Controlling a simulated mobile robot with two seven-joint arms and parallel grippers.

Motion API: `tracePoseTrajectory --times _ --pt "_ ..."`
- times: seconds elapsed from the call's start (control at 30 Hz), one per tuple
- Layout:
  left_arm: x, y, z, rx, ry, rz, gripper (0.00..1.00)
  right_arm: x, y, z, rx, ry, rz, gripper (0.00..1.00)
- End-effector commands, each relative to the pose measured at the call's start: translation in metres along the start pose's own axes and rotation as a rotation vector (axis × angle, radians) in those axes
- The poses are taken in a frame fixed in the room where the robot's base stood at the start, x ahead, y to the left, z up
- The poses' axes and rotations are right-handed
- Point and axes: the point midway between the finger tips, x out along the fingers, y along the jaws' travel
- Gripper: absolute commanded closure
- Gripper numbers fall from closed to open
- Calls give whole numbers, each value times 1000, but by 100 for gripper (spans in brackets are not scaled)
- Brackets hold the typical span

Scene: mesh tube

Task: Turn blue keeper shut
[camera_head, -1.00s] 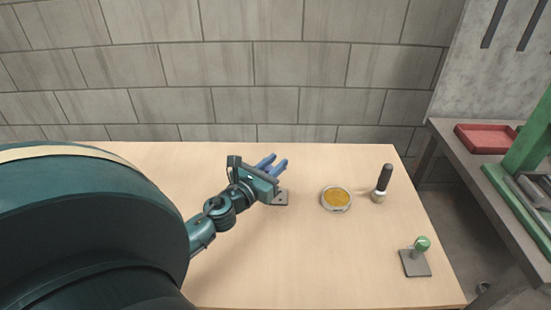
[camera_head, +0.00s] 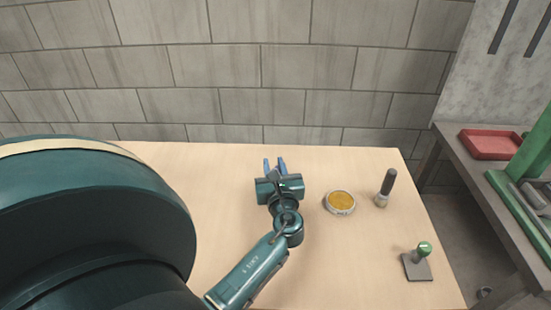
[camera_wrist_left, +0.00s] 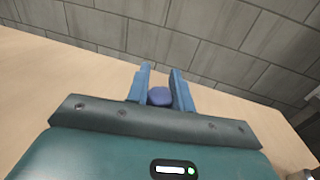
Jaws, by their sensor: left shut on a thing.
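The blue keeper (camera_wrist_left: 160,96) shows in the left wrist view as a rounded blue knob between the two blue fingers of my left gripper (camera_wrist_left: 160,84). The fingers are shut on it. In the head view my left gripper (camera_head: 274,164) is over the far middle of the table, its fingers pointing away toward the wall. There the gripper body and wrist hide the keeper and its grey base plate, so the keeper's turn angle cannot be told. My right gripper is not in view.
To the right lie a round dish with yellow contents (camera_head: 341,202), an upright dark-handled brush (camera_head: 388,187) and a green knob (camera_head: 424,248) on a grey plate (camera_head: 416,267). A red tray (camera_head: 489,145) is on the side bench. The block wall stands behind the table.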

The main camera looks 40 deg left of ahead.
Motion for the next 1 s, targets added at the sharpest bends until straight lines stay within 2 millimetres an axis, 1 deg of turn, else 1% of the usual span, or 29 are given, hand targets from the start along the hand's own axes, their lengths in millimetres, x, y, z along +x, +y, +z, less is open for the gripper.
tracePoseTrajectory --times 0.3,0.7,0.73,0.9,1.0 --pt "0 1 0 0 1 71 100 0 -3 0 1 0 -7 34" --pt "0 2 0 0 1 75 100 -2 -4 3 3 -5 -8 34" --pt "0 2 0 0 1 75 76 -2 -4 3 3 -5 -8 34" --pt "0 2 0 0 1 74 62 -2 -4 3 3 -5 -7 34" --pt "0 2 0 0 1 74 55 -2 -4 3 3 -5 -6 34"
